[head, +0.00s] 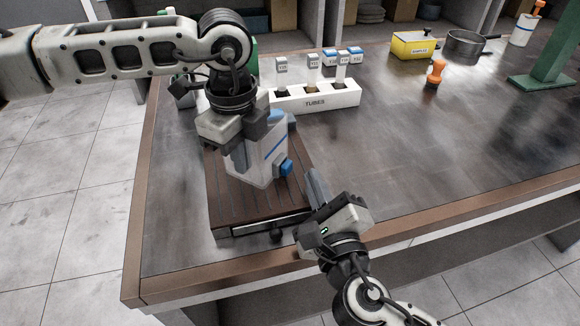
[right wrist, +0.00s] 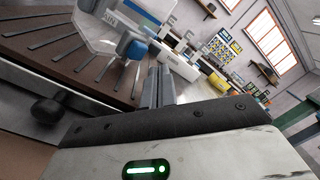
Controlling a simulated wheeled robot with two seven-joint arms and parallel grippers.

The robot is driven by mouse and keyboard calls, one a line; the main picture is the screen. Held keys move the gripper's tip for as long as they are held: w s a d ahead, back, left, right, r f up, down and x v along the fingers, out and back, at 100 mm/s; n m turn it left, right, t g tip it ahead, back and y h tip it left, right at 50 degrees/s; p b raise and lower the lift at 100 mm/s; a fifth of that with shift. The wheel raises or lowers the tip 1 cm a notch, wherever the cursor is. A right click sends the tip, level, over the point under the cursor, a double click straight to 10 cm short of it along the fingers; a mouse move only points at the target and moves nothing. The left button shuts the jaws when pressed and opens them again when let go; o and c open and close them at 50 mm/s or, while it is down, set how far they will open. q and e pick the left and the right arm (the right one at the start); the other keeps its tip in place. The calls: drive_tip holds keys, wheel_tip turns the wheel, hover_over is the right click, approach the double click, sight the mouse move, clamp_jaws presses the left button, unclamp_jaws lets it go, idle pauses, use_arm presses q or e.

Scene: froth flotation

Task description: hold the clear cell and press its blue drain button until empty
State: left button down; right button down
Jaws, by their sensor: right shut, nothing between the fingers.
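The clear cell (head: 262,168), a pale see-through box with blue stripes, stands on the brown slatted tray (head: 225,212). Its blue drain button (head: 286,167) sticks out at its lower right; the button also shows in the right wrist view (right wrist: 133,46). My left gripper (head: 256,143) is over the cell from above, its fingers at the cell's sides and hiding part of it; whether they grip it is hard to see. My right gripper (head: 313,180) is shut and empty, its fingertips right of the button with a small gap. Its fingers also show in the right wrist view (right wrist: 158,84).
A white tube rack (head: 315,104) with several tagged holders stands behind the cell. An orange-handled item (head: 435,72), a yellow box (head: 412,46), a pan (head: 466,44) and a green stand (head: 545,70) are further right. The tray's dark knob (head: 276,237) faces the front edge. The table's right middle is clear.

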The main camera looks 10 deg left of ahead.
drive_tip(key=shift+s+d, duration=0.2)
drive_tip(key=shift+d, duration=0.45)
drive_tip(key=shift+s+d, duration=0.25)
drive_tip(key=shift+d, duration=0.35)
drive_tip(key=shift+s+d, duration=0.2)
drive_tip(key=shift+d, duration=0.45)
use_arm(q)
drive_tip(key=c, duration=1.6)
unclamp_jaws()
drive_tip(key=shift+r, duration=0.15)
wheel_tip(320, 180, up, 12)
drive_tip(key=shift+f, duration=0.1)
